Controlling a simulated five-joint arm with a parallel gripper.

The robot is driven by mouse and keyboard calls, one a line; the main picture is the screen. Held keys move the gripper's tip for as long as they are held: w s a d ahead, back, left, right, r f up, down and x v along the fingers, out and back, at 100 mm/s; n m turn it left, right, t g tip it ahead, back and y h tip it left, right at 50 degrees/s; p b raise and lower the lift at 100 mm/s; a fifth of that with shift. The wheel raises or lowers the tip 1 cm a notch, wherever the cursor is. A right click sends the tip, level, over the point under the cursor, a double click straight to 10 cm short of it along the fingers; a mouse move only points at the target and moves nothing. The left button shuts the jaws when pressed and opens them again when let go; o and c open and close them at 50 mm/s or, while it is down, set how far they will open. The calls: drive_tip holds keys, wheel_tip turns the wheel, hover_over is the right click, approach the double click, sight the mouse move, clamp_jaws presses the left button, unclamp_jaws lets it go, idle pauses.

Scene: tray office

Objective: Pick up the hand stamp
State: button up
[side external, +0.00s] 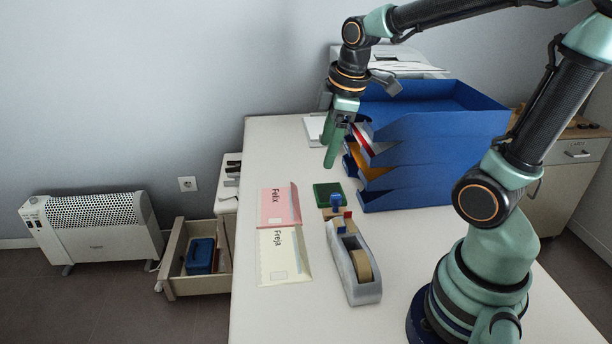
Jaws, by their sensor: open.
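A small hand stamp with a blue handle (336,200) stands on the white table, just in front of the green pad. A tan wooden block shows below the handle, close to small red and blue pieces; I cannot tell exactly which parts belong to the stamp. My gripper (331,150) hangs with its green fingers pointing down, above and behind the stamp, beside the blue trays. It is open and empty, clear of the stamp.
A dark green pad (328,194) and a grey tape dispenser (355,273) flank the stamp. Pink (279,207) and cream (283,257) envelopes lie to the left. Stacked blue trays (436,135) stand to the right. An open drawer (193,284) sits beyond the left edge.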

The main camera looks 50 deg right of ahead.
drive_tip(key=w+d+f+n+g, duration=0.3)
drive_tip(key=d+f+n, duration=0.45)
drive_tip(key=n, duration=0.25)
hover_over(336, 196)
drive_tip(key=shift+y, duration=0.3)
wheel_tip(336, 196, down, 6)
drive_tip(key=shift+s+r, duration=0.15)
drive_tip(key=shift+r, duration=0.1)
drive_tip(key=shift+f, duration=3.25)
clamp_jaws()
